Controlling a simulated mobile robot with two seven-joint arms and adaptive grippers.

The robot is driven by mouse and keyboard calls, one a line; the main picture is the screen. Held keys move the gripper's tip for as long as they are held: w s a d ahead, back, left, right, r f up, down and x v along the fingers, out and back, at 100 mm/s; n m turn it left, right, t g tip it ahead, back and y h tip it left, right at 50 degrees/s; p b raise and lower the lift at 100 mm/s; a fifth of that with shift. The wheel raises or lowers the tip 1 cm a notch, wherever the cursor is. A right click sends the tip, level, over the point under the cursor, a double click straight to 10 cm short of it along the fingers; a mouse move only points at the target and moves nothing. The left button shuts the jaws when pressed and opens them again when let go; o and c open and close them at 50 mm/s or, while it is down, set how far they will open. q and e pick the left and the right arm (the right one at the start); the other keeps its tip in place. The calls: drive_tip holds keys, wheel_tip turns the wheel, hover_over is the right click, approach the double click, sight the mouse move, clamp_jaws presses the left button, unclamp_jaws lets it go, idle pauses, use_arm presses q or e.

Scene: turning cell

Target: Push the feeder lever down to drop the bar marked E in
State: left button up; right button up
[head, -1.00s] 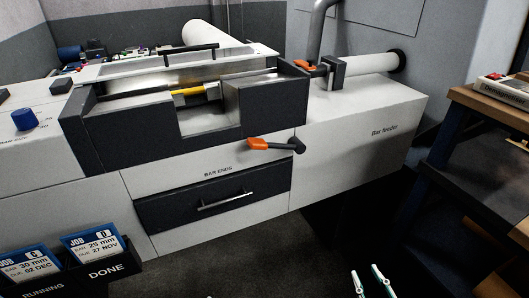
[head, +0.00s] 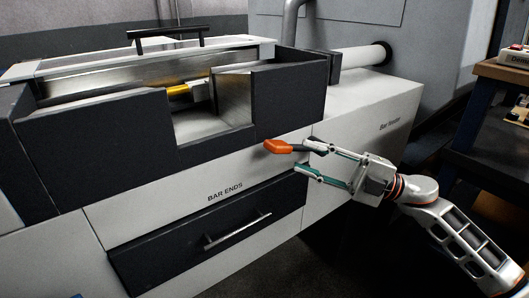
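A lever with an orange handle (head: 281,147) sticks out to the left, roughly level, on the front face of the white machine. Its dark pivot end is mostly hidden by my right gripper. My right gripper (head: 305,158) is at the right end of the lever, its two fingers apart, one above the other. The upper fingertip overlaps the lever's pivot end in the picture; whether it touches cannot be told. The bar feeder (head: 365,115) is the white cabinet at the right, with a white tube (head: 360,57) above it. No bar marked E can be read. My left gripper is out of view.
A dark drawer (head: 170,247) with a silver handle, under the words BAR ENDS, lies below the lever. A yellow piece (head: 178,90) shows in the open machine bay. A wooden-topped bench (head: 490,73) stands at the right. Dark floor is free below the feeder.

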sight(289, 151)
drive_tip(key=shift+w+a+r, duration=0.1)
drive_tip(key=shift+a, duration=0.2)
drive_tip(key=x, duration=0.6)
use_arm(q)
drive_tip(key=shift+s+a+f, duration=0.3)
use_arm(e)
drive_tip(key=shift+a+r, duration=0.1)
drive_tip(key=shift+a, duration=0.5)
